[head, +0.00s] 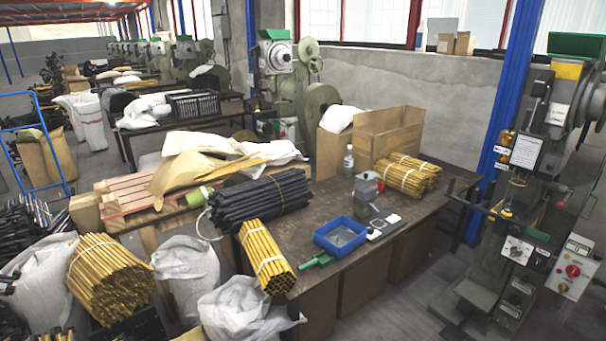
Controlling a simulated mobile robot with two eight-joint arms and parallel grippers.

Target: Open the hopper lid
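No part that I can clearly tell as the hopper or its lid stands out. A rivet press (545,140) stands at the right edge, with a round grey housing (590,100) near its top that is cut off by the frame. Another green-grey press (290,75) stands behind the table. A small grey box-shaped device (366,186) stands upright on the table; I cannot tell whether it has a lid. Neither of my grippers is in view.
A brown worktable (330,215) holds a blue tray (340,236), yellow rod bundles (266,256), a black rod bundle (260,197), a bottle (348,160) and a cardboard box (388,135). White sacks (186,275) crowd the floor at left. Clear floor (400,310) lies before the right press.

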